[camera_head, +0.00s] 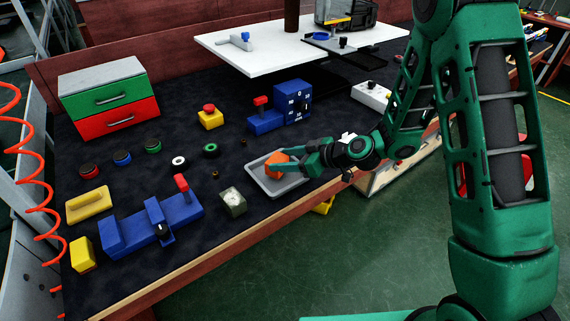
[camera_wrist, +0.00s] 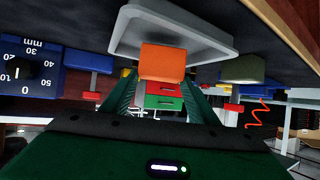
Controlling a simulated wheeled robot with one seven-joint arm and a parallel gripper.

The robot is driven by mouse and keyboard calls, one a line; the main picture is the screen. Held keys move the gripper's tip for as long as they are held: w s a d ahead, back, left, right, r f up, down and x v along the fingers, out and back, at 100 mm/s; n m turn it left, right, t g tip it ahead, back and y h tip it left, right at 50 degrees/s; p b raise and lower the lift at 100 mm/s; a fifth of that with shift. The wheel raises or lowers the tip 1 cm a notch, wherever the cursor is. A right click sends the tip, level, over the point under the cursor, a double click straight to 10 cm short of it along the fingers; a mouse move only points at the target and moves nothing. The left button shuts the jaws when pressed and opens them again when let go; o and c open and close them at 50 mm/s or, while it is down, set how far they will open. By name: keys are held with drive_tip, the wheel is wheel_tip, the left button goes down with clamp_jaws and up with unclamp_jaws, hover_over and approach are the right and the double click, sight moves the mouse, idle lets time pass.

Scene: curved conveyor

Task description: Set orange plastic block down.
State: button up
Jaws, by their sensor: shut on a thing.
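The orange plastic block (camera_head: 278,165) is between the fingers of my gripper (camera_head: 284,166), over the grey tray in the head view. In the wrist view the orange block (camera_wrist: 163,62) shows at the ends of the two green fingers, with the tray behind it. My gripper is shut on the block. The grey tray (camera_head: 290,188) lies on the dark workbench near its front edge. Whether the block touches the tray floor cannot be told.
A grey-green box (camera_head: 233,202) stands left of the tray. A blue device with a red handle (camera_head: 265,118) and a blue box with dials (camera_head: 293,102) stand behind it. A blue fixture (camera_head: 150,225) is at the front left. The bench's front edge (camera_head: 245,230) runs close by.

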drive_tip(key=shift+f, duration=0.95)
drive_tip(key=o, duration=1.7)
drive_tip(key=v, duration=1.2)
drive_tip(key=shift+s+d, duration=0.1)
drive_tip(key=shift+s, duration=0.05)
